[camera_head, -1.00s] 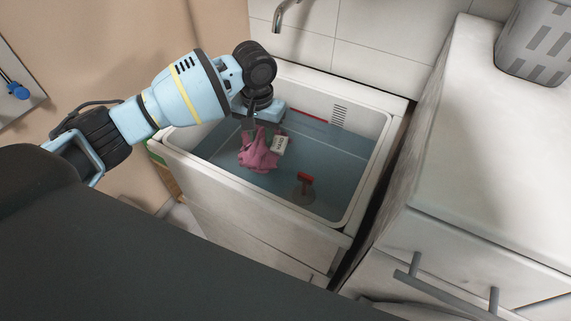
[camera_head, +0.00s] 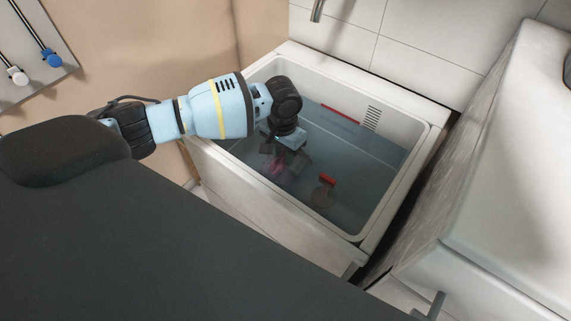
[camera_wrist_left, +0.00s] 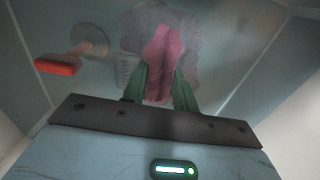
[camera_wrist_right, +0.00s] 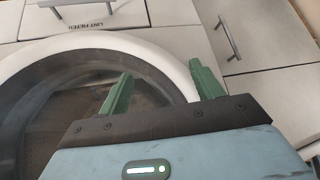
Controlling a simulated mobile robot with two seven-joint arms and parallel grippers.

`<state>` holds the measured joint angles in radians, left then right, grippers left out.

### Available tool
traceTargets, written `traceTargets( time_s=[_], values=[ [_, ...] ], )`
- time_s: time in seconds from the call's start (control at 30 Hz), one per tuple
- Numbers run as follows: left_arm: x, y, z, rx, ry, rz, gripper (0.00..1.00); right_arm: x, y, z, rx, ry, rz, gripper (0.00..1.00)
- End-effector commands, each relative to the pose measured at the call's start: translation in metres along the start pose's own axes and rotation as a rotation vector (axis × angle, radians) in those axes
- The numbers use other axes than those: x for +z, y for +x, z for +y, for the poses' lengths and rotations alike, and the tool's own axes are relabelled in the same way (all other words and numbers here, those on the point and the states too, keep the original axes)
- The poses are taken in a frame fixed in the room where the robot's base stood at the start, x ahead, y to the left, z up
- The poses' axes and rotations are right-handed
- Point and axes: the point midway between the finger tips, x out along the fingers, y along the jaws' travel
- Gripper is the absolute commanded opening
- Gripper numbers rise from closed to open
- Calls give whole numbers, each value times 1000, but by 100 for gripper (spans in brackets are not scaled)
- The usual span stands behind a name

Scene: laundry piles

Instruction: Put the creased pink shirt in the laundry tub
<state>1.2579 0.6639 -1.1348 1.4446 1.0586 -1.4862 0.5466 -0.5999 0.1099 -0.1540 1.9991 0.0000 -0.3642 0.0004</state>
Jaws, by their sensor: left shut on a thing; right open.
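The pink shirt (camera_head: 273,167) is down in the water of the white laundry tub (camera_head: 405,195), blurred by the water in the head view. In the left wrist view the shirt (camera_wrist_left: 163,55) hangs between the green fingers. My left gripper (camera_wrist_left: 160,88) is shut on it, reaching down into the tub. In the head view the left gripper (camera_head: 280,158) is partly under the water and hard to make out. My right gripper (camera_wrist_right: 160,82) is open and empty, in front of a round white-rimmed door (camera_wrist_right: 130,42); it does not show in the head view.
A red-handled drain plug (camera_head: 326,182) is in the tub, right of the shirt. A tap (camera_head: 317,10) is above the tub's back edge. A white counter (camera_head: 515,190) stands on the right. Drawers with bar handles (camera_wrist_right: 230,38) are near my right gripper.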

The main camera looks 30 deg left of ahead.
Motion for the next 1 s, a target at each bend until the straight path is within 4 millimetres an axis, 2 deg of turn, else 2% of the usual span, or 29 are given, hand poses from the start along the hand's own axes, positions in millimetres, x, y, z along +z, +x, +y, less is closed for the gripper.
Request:
traceTargets(
  time_s=[0.17,0.4,0.5,0.93,0.97,1.0],
  values=[
    [0,5,0,0,0,0,0,1,0,0,0,1,-1,65],
    [0,42,1,0,1,-2,0,9,3,-1,-2,3,-14,65],
    [0,49,0,-1,1,0,0,10,4,-1,-2,4,-16,65],
    [0,52,0,0,0,2,0,7,5,-1,-2,3,-9,65],
    [0,52,0,-1,0,2,31,7,5,-1,-2,3,-9,65],
    [0,52,0,-1,0,2,36,7,5,-1,-2,3,-9,65]
  ],
)
